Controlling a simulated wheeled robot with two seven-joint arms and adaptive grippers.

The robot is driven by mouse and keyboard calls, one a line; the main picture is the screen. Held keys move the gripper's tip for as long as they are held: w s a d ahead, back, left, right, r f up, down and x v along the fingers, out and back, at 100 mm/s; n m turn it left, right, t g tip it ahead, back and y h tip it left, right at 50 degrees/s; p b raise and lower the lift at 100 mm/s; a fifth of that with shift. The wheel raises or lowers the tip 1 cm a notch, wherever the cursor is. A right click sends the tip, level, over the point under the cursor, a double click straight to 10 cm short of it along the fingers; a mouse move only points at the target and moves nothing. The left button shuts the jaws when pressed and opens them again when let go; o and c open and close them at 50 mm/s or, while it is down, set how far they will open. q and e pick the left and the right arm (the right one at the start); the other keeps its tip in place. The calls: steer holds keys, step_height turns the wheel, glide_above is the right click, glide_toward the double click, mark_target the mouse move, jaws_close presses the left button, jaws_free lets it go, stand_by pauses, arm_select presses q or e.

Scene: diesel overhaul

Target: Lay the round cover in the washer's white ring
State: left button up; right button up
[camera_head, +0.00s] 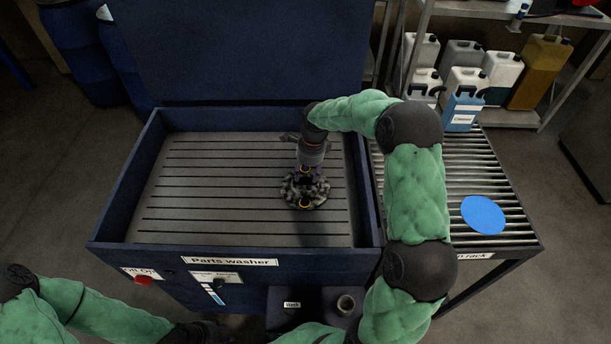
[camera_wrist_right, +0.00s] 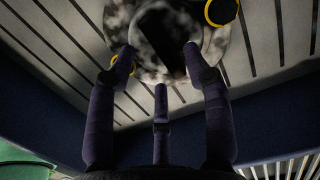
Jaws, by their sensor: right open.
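The round cover (camera_head: 319,193), mottled grey and black with yellow-rimmed round parts, lies on the slatted floor of the parts washer (camera_head: 215,185), right of its middle. My right gripper (camera_head: 305,184) points down over it, open. In the right wrist view the gripper's fingers (camera_wrist_right: 160,65) are spread just before the cover (camera_wrist_right: 213,43) and a dark part at its middle; I cannot tell whether they touch it. No white ring can be made out; a pale area shows around the cover. My left gripper (camera_head: 200,332) is low at the bottom edge, its fingers unclear.
A blue disc (camera_head: 483,214) lies on the slatted drain rack (camera_head: 465,165) to the right. The washer's raised lid (camera_head: 240,50) stands behind. Several jugs (camera_head: 461,108) stand on a shelf at back right. The washer's left floor is clear.

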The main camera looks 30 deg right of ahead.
mark_target(310, 180)
step_height(310, 180, up, 9)
steer(key=p, duration=0.2)
steer(key=shift+s+d, duration=0.3)
steer(key=shift+d, duration=0.15)
stand_by(2.0)
